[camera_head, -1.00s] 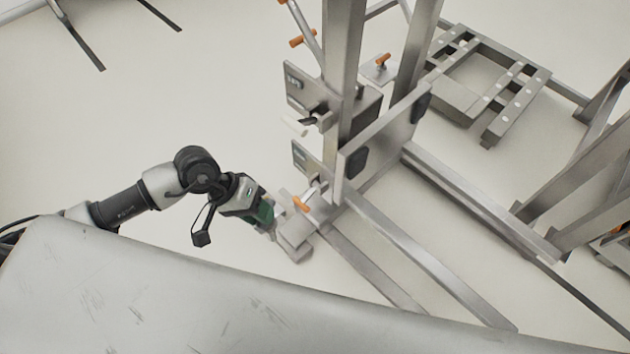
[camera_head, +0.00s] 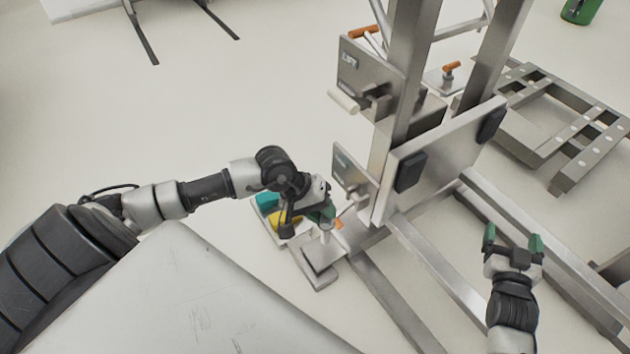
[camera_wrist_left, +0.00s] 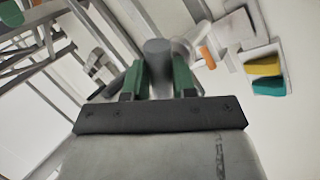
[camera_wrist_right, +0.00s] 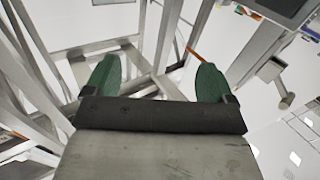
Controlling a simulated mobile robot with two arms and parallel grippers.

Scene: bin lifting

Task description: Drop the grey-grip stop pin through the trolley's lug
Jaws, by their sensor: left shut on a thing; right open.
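My left gripper (camera_head: 322,212) is low beside the trolley's mast and shut on the grey-grip stop pin. In the left wrist view the pin's round grey grip (camera_wrist_left: 157,62) sits between the green fingers. The pin's lower end is hidden. The trolley (camera_head: 440,165) has a steel mast, plates and floor legs. A flat foot plate (camera_head: 318,262) lies just below the left gripper. I cannot clearly make out the lug or whether the pin touches it. My right gripper (camera_head: 513,244) is open and empty above the trolley's legs.
A small tray with a teal block (camera_head: 267,202) and a yellow block (camera_head: 283,220) lies behind the left gripper. An orange handle (camera_head: 366,32) and a white-grip lever (camera_head: 343,101) project from the mast plates. A grey slatted frame (camera_head: 560,120) stands right.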

